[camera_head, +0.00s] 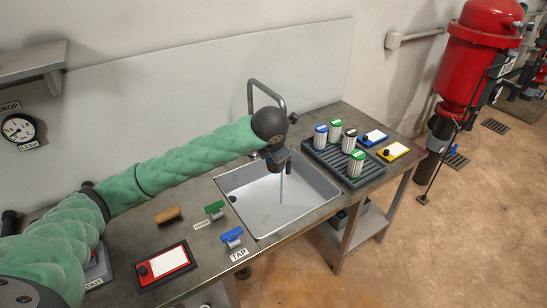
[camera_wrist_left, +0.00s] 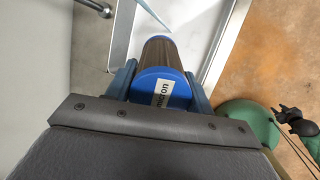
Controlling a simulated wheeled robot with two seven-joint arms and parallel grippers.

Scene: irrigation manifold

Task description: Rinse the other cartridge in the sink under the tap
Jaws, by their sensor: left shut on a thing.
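My left gripper (camera_head: 277,163) is over the sink (camera_head: 262,212), below the bent tap (camera_head: 263,87). In the left wrist view, my left gripper (camera_wrist_left: 160,90) is shut on a cartridge (camera_wrist_left: 160,72) with a blue end cap and a white label, partly readable as "micron". The gripper hides this cartridge in the head view. A thin pale blue water stream (camera_head: 281,190) shows below the gripper, and a pale streak also shows beyond the cartridge in the wrist view. I cannot tell whether the water touches the cartridge.
A grey slatted rack (camera_head: 318,158) right of the sink holds several white cartridges with blue, green and dark caps. Blue (camera_head: 373,137) and yellow (camera_head: 393,152) framed cards lie beside it. A red framed card (camera_head: 164,264), a brown block (camera_head: 167,215) and green and blue handles lie left.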

